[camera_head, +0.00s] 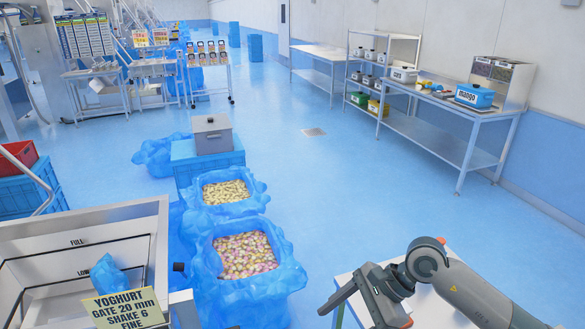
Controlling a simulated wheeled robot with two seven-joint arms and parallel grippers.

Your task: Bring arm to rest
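My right arm (478,291) comes in from the lower right corner and bends over a white-topped table. Its dark grey gripper (335,303) points to the left and down, near the bottom edge. One finger shows clearly and the lower part is cut off, so I cannot tell the opening. No held object shows at the gripper. My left arm and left gripper are not in view.
A white table (436,308) lies under my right gripper. Two blue-lined bins of snack pieces (246,255) (226,192) stand to its left. A steel hopper (160,213) with a yoghurt sign (125,309) is at lower left. Open floor (375,190) lies beyond.

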